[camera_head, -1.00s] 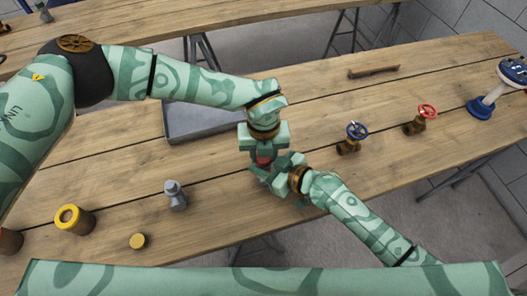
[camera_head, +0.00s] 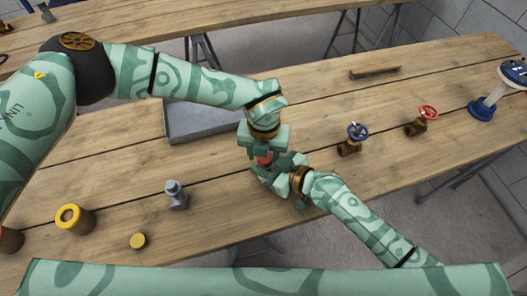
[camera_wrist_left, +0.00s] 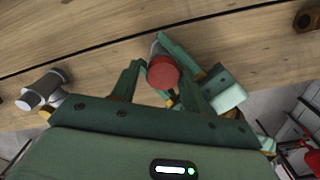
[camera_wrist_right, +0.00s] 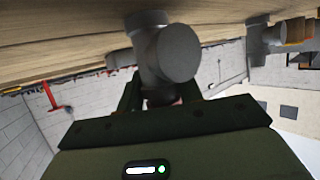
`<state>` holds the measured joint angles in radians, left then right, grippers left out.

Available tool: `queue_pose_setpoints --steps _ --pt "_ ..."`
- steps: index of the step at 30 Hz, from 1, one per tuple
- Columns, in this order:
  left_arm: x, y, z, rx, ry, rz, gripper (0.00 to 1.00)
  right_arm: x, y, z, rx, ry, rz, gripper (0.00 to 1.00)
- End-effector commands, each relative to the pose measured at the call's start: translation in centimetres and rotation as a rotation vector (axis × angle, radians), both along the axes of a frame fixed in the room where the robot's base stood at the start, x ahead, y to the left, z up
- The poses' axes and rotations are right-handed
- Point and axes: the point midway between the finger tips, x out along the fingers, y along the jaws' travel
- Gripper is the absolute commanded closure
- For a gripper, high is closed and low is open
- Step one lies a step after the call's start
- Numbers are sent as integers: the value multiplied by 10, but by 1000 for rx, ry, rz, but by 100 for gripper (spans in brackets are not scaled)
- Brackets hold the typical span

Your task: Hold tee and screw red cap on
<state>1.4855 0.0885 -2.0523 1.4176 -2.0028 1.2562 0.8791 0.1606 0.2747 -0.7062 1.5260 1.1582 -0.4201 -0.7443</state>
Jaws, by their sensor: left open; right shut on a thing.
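My right gripper (camera_head: 278,175) is shut on a grey metal tee (camera_wrist_right: 165,52), which fills the top middle of the right wrist view. My left gripper (camera_head: 258,152) is open directly above my right gripper. The red cap (camera_wrist_left: 163,72) shows between the left gripper's fingers in the left wrist view, close to the grey tee (camera_wrist_left: 156,47). The cap also shows as a small red patch between the grippers in the head view (camera_head: 264,159). The fingers hide much of the tee there, and I cannot tell how far the cap sits on it.
Blue-wheeled (camera_head: 350,140) and red-wheeled (camera_head: 422,120) valves stand right.

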Motion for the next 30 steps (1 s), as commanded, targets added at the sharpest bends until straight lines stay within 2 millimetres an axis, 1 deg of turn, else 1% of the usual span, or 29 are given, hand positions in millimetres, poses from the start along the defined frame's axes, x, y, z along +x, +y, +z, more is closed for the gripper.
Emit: queue_pose_setpoints --steps 1,5,10,13,15,20,21,24,26,29,30 --pt "-4 -6 2 -10 6 -10 44 -2 4 0 3 2 7 100" --pt "-4 -7 11 -12 6 -11 44 -2 4 0 2 2 7 100" --pt "-4 -7 34 -13 5 -12 44 -2 4 -1 1 4 6 100" --pt "-5 -7 45 -13 6 -13 44 -2 3 -1 1 4 6 100" --pt "-4 -7 47 -12 6 -12 44 -2 3 -1 0 4 5 100" --pt "-3 -5 46 -8 4 -8 44 -2 2 -1 0 3 4 100" --pt "-3 -4 46 -7 4 -7 48 -2 2 -1 0 3 4 100" --pt "-1 -5 50 -25 4 3 48 -2 2 -1 0 3 4 100" --pt "0 -7 57 -37 5 70 48 -2 2 -1 0 3 3 100" --pt "0 -7 68 -41 5 273 48 -1 1 -1 0 3 3 100" --pt "0 -7 72 -39 6 366 48 -1 1 -1 0 3 3 100"
